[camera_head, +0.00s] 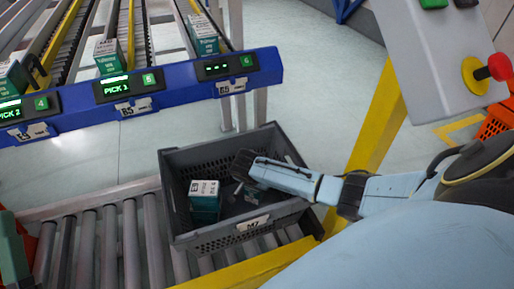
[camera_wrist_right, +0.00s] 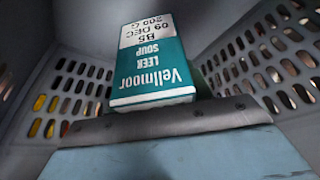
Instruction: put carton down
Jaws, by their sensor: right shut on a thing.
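The grey tote (camera_head: 180,238) with slotted walls stands on the roller conveyor. My right gripper (camera_head: 238,188) reaches down inside it. In the right wrist view, a teal and white soup carton (camera_wrist_right: 152,72) stands out beyond the gripper's metal edge, its print upside down, with tote walls around it. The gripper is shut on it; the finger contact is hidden. In the head view, a teal carton with a white top (camera_head: 204,200) shows at the left inside the tote. I cannot tell whether it is the same carton.
A blue rack rail (camera_head: 180,86) with lit pick displays crosses behind the tote, with several cartons on the lanes above. Conveyor rollers (camera_head: 100,245) lie free at the left. A grey control box (camera_head: 435,55) with a red button stands at upper right.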

